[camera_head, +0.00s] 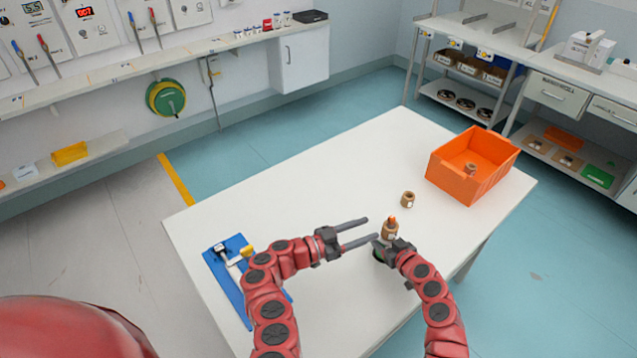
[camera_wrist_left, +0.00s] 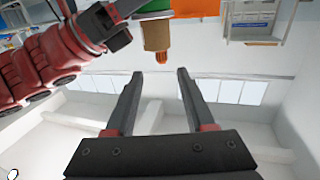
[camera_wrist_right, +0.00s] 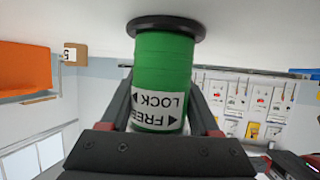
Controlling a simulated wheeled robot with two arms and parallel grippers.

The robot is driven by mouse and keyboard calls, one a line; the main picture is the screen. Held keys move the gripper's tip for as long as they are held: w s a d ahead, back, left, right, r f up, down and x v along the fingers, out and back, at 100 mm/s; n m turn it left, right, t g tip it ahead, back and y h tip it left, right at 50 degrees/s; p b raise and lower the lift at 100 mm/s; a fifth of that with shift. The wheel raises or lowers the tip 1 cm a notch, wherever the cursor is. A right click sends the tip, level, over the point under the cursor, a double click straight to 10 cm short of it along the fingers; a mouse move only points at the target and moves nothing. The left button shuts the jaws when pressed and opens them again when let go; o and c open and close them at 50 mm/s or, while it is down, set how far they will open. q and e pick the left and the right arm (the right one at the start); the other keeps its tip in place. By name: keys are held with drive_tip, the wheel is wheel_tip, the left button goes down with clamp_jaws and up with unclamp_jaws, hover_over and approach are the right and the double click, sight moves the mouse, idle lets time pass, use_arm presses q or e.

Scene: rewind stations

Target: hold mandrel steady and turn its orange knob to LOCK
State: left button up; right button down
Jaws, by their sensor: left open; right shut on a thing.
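The mandrel has a green body (camera_wrist_right: 163,75) on a dark round base (camera_wrist_right: 166,25), with a label (camera_wrist_right: 158,110) reading FREE and LOCK, upside down in the right wrist view. A brown core (camera_head: 390,231) sits around its upper part, and the orange knob (camera_head: 392,219) sticks out on top. My right gripper (camera_wrist_right: 160,95) is shut on the green body; the mandrel looks upright on the table. My left gripper (camera_head: 372,229) is open and empty, its fingertips close beside the core and knob. In the left wrist view the knob (camera_wrist_left: 161,57) appears just beyond the gap between the fingertips.
The white table (camera_head: 330,180) holds an orange bin (camera_head: 452,183) with a brown core inside, at the back right. Another brown core (camera_head: 408,199) stands loose behind the mandrel. A blue board (camera_head: 222,268) with a fixture lies at the left. The table's middle is clear.

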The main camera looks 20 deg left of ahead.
use_arm(q)
drive_tip(key=w+a+f+n+t+y, duration=0.3)
drive_tip(key=w+a+n+t+y, duration=0.15)
drive_tip(key=w+a, duration=0.25)
drive_tip(key=w+a+r+n+t+y, duration=0.3)
drive_tip(key=a+r+y, duration=0.3)
drive_tip(key=a, duration=0.2)
drive_tip(key=shift+r+n, duration=0.25)
drive_tip(key=shift+n, duration=0.5)
drive_tip(key=shift+a, duration=0.1)
